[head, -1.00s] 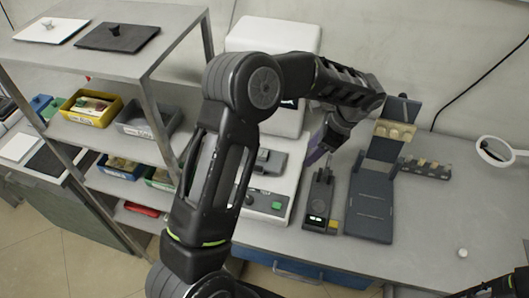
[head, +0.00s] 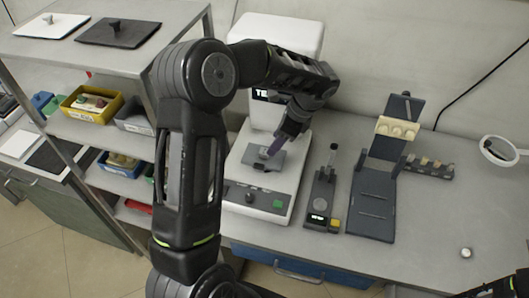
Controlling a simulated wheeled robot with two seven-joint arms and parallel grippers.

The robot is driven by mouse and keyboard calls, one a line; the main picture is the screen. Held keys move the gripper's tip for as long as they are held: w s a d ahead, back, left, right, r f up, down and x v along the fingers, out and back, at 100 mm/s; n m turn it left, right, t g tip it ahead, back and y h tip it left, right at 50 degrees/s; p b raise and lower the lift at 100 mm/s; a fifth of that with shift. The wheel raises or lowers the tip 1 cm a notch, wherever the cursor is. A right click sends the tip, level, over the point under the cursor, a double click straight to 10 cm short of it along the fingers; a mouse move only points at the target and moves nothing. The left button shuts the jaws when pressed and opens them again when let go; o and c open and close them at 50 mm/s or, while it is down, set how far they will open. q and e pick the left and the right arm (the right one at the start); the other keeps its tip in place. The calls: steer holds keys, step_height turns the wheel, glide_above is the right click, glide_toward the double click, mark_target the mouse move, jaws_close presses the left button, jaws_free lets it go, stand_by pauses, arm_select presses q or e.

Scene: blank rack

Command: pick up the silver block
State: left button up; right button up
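No item can be surely picked out as the silver block. Small pale and greyish blanks sit in a dark low rack (head: 427,167) on the right of the bench, too small to tell apart. My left gripper (head: 271,152) points down over the grey fixture (head: 262,163) on the white machine (head: 240,190). Its fingertips are small and partly hidden, so I cannot tell whether they are open or hold anything. Only a dark part of my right arm (head: 500,288) shows at the bottom right; its gripper is out of view.
A small dark device (head: 320,215) with a lit display stands right of the machine. Beside it is a dark stand (head: 371,205) with a pale holder (head: 397,129). A magnifier ring (head: 497,150) is at far right. The bench front right is mostly clear, with a small round knob (head: 466,253).

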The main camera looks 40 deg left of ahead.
mark_target(265, 150)
arm_select(q)
steer(key=shift+s+a, duration=0.1)
steer(key=shift+a, duration=0.25)
steer(key=b+x, duration=0.3)
steer(key=x, duration=0.2)
steer(key=shift+s+a+f+b, duration=0.1)
steer(key=shift+a+b, duration=0.1)
steer(key=shift+b, duration=0.15)
steer(key=shift+c, duration=0.5)
jaws_close()
